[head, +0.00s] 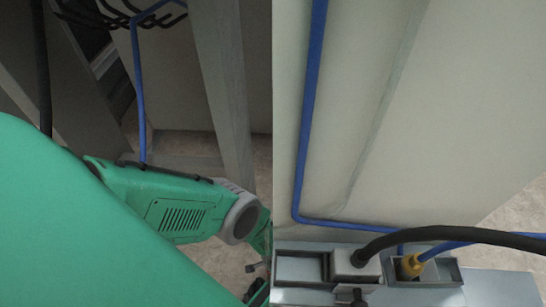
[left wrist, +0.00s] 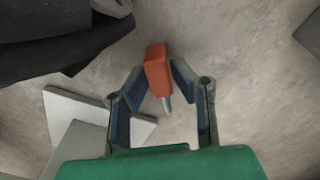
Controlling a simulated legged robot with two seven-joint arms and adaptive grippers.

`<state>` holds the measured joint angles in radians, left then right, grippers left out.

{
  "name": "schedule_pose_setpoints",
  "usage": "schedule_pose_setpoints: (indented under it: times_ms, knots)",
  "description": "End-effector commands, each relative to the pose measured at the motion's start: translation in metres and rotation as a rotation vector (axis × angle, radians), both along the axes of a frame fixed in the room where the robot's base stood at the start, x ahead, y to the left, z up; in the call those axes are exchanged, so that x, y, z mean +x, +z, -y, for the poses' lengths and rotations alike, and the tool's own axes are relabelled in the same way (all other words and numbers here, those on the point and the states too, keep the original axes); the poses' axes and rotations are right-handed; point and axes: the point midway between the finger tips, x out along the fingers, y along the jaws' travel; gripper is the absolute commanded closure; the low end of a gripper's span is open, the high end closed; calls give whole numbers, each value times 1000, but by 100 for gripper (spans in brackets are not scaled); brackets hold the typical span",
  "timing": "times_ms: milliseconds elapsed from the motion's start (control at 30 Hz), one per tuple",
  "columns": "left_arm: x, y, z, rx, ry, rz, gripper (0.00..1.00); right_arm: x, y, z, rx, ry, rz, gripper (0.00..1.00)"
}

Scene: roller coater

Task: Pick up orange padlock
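The orange padlock (left wrist: 157,68) is in the left wrist view, a tilted block with its grey shackle pointing down in the picture. My left gripper (left wrist: 158,76) has a fingertip against each side of the padlock and is shut on it. Pale floor shows behind it. In the head view, my green left arm crosses the lower left; the padlock and the left fingertips cannot be made out there. My right gripper is in neither view.
A pale cabinet panel (head: 460,110) with a blue pipe (head: 307,110) fills the right of the head view. Below it is a metal box (head: 300,268) with a black cable (head: 450,233). A grey post (head: 222,80) and black hooks (head: 110,20) stand left. The left wrist view shows a light plate (left wrist: 75,112) on the floor.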

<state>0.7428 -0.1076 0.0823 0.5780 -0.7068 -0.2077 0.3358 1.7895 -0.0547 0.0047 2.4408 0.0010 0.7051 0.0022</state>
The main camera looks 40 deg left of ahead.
Motion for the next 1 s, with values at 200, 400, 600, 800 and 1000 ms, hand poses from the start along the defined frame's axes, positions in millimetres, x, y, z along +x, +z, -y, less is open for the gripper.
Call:
schedule_pose_setpoints:
  times_ms: [200, 400, 600, 800, 1000]
  knots:
    - [0, 0, 0, 0, 0, 0, 100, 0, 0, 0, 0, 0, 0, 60]
    - [0, 3, 0, 0, 0, 0, 100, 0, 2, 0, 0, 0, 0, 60]
    - [1, 28, 0, 1, -2, 0, 100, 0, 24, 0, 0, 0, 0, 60]
    - [1, 65, 1, 0, -3, -2, 100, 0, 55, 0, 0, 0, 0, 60]
    - [0, 92, 0, -2, -1, -3, 100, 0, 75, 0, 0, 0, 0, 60]
